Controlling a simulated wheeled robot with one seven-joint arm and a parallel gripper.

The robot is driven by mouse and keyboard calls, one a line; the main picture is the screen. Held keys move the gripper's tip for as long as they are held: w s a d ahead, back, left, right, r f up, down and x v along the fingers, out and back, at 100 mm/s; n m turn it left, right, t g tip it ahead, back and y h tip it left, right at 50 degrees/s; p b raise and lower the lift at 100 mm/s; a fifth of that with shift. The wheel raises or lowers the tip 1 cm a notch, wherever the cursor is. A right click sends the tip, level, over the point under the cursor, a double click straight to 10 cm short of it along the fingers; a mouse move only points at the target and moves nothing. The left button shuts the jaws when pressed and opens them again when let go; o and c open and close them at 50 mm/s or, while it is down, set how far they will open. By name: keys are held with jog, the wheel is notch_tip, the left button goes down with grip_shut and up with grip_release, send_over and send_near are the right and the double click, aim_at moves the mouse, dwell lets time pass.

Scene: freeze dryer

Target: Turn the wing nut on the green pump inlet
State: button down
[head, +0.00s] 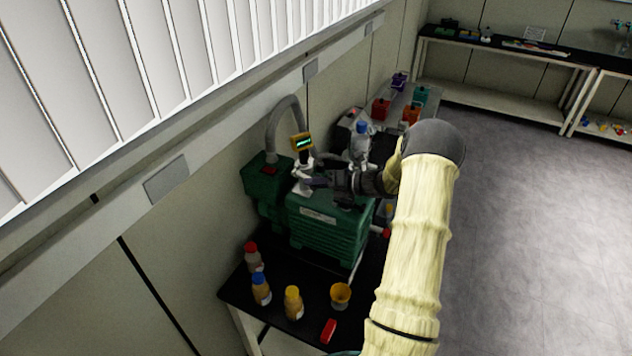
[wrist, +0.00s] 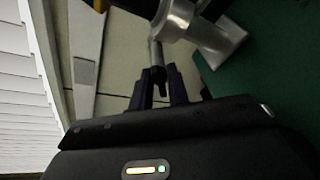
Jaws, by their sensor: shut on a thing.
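The green pump (head: 325,230) stands on a black-topped bench against the wall. Its metal inlet fitting (head: 303,172) rises at the pump's top left, below a small yellow-framed display (head: 301,142). In the wrist view the silver fitting (wrist: 180,20) is at the top, with the wing nut (wrist: 156,55) hanging down from it. My gripper (wrist: 162,82) is shut on the wing nut, one dark finger on each side of it. In the head view my gripper (head: 318,182) reaches the fitting from the right. The nut is too small to make out there.
Several bottles, including a yellow-capped one (head: 293,302), an orange cup (head: 340,295) and a red item (head: 328,331) stand or lie on the near bench end. A grey hose (head: 281,120) arches behind the pump. Open floor (head: 530,220) lies to the right.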

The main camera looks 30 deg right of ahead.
jog(key=c, duration=1.4)
grip_release()
jog(key=shift+o, duration=0.2)
jog(key=shift+d, duration=0.1)
jog(key=b+v, duration=0.6)
jog(key=v, duration=1.1)
jog(key=shift+s, duration=0.15)
jog(key=shift+r, duration=0.1)
